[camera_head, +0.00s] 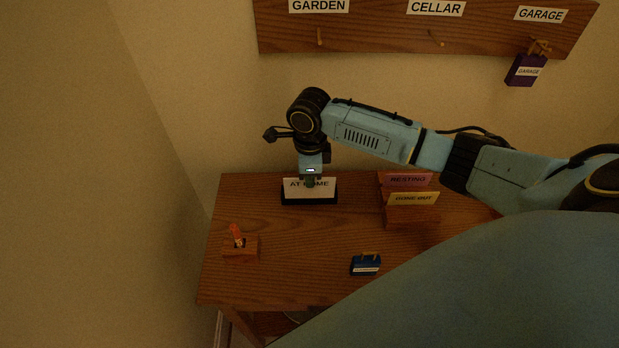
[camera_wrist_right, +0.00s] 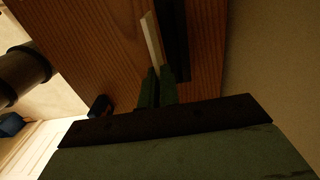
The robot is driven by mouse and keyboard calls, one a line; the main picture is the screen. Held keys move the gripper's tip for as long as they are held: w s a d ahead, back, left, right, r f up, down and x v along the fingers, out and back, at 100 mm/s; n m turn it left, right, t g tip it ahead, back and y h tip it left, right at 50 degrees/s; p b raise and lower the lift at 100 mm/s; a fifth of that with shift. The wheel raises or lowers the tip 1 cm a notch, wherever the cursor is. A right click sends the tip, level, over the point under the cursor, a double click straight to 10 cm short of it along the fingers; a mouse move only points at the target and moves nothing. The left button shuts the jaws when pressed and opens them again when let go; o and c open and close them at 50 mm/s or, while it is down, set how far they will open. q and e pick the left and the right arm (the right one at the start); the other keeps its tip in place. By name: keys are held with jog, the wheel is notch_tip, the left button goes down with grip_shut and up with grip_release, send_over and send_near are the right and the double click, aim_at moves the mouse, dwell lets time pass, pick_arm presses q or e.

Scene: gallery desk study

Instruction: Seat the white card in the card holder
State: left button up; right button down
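The white card (camera_head: 292,184), lettered "AT HOME", stands upright at the back of the desk. My right gripper (camera_head: 310,182) comes down on its top edge from above and is shut on it. The black card holder (camera_head: 309,200) lies along the card's lower edge in the head view. In the right wrist view the card (camera_wrist_right: 152,40) shows as a pale strip at the fingertips (camera_wrist_right: 160,85), and the dark holder (camera_wrist_right: 174,45) runs close beside it. I cannot tell whether the card's lower edge is in the slot. My left gripper is not in view.
A pink card (camera_head: 408,179) and a yellow card (camera_head: 413,198) stand in wooden holders to the right. A wooden block (camera_head: 240,250) with an orange piece is front left, a blue tag (camera_head: 366,266) front centre. A hook board (camera_head: 375,25) with a purple tag (camera_head: 525,71) hangs above.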

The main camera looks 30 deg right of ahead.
jog(key=f, duration=0.1)
jog(key=w+d+f, duration=0.1)
jog(key=w+f+b, duration=0.1)
jog(key=shift+w+d+f, duration=0.1)
jog(key=shift+w+d, duration=0.1)
jog(key=shift+d, duration=0.05)
jog(key=shift+f, duration=0.15)
jog(key=shift+f, duration=0.1)
jog(key=c, duration=1.6)
grip_release()
jog(key=shift+c, duration=0.2)
notch_tip(320, 180, up, 8)
jog(key=p, duration=0.1)
